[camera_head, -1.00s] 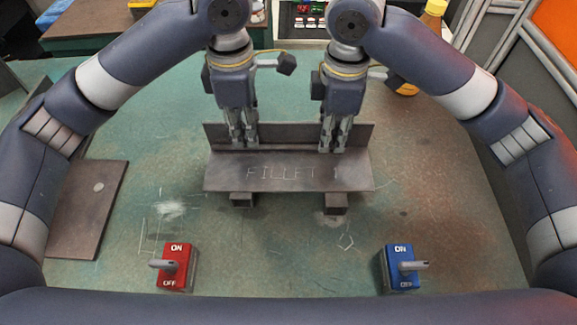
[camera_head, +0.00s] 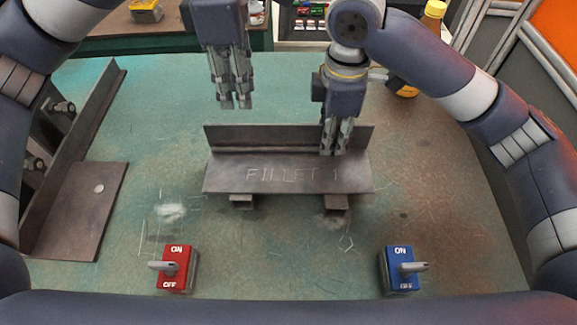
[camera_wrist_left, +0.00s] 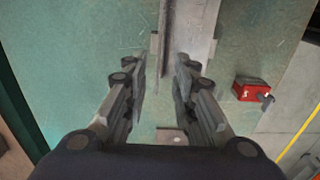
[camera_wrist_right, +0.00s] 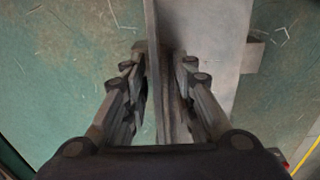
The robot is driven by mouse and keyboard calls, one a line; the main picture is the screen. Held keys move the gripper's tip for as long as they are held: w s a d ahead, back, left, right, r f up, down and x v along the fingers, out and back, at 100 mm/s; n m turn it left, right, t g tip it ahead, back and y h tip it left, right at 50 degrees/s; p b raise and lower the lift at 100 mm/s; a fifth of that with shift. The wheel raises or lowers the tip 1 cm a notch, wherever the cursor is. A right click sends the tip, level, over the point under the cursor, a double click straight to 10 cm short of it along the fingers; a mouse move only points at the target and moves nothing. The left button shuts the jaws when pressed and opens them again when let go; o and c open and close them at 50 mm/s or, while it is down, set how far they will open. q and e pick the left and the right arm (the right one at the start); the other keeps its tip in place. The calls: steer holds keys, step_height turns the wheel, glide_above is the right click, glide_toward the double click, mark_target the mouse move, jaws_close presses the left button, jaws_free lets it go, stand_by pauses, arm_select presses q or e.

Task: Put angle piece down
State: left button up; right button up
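The angle piece (camera_head: 287,174) is a dark steel L-profile with "FILLET 1" scratched on its flat leg. It rests on two small supports (camera_head: 241,201) (camera_head: 336,203), its upright leg (camera_head: 285,136) at the back. My left gripper (camera_head: 234,104) is open and empty, above and behind the left end of the piece. The piece also shows in the left wrist view (camera_wrist_left: 201,28). My right gripper (camera_head: 335,150) is still down at the upright leg near the right end. In the right wrist view its fingers stand apart on either side of that leg (camera_wrist_right: 154,30).
A red switch box (camera_head: 176,266) and a blue switch box (camera_head: 400,268) stand at the front. Another steel angle (camera_head: 82,205) lies at the left. A yellow bottle (camera_head: 433,15) stands at the back right. The green table between them is mostly clear.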

step_height(320, 180, up, 12)
steer(key=shift+r, duration=0.1)
stand_by(0.5)
stand_by(0.5)
